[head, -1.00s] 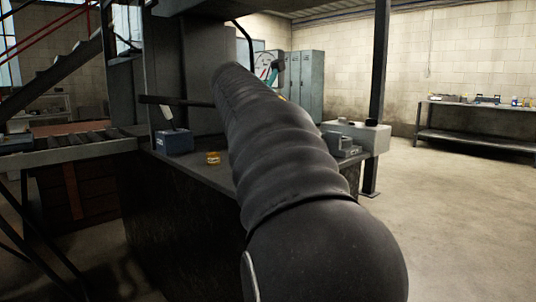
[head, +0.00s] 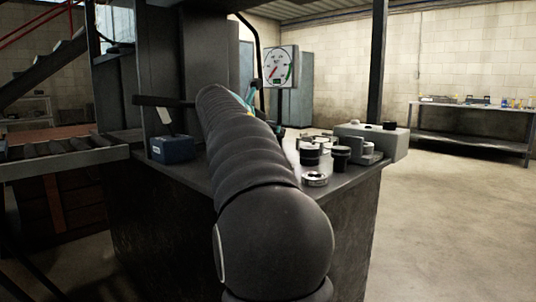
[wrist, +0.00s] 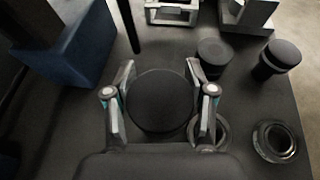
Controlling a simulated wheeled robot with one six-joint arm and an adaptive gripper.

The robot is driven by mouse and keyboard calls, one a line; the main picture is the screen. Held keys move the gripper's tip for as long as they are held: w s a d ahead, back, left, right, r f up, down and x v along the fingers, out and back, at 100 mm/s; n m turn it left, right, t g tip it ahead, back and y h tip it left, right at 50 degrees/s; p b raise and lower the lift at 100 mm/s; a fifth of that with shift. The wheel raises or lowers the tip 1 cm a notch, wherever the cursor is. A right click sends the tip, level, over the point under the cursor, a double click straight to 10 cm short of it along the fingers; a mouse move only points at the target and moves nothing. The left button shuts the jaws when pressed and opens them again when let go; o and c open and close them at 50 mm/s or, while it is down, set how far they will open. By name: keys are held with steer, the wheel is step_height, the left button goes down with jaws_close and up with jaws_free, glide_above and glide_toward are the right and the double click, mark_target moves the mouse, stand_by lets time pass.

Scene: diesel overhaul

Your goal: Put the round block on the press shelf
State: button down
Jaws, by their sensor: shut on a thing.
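The round block (wrist: 160,102) is a black disc between the two fingers of my gripper (wrist: 160,88) in the wrist view. The gripper is shut on its sides. Below it is the dark flat top (wrist: 65,125) of the press stand, taken to be the press shelf; it also shows in the head view (head: 345,178). I cannot tell whether the block touches this surface. In the head view my arm hides the gripper and block.
Black-topped round parts (head: 340,156) and a metal ring (head: 314,179) stand on the top, right of my arm. A blue box (head: 172,149) stands left. A grey block-shaped fixture (head: 372,142) is at the right edge. A dial (head: 281,67) stands behind. Open floor lies right.

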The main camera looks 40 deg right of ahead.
steer(key=w+f, duration=0.1)
steer(key=w+d, duration=0.1)
steer(key=w+d+f, duration=0.1)
steer(key=w, duration=0.1)
steer(key=shift+d+f, duration=0.15)
steer(key=shift+f, duration=0.15)
steer(key=shift+f+b, duration=1.15)
steer(key=shift+f, duration=0.85)
steer(key=shift+c, duration=1.9)
jaws_free()
steer(key=shift+f, duration=0.15)
steer(key=shift+r, duration=0.2)
steer(key=p+v, duration=0.2)
steer(key=v, duration=1)
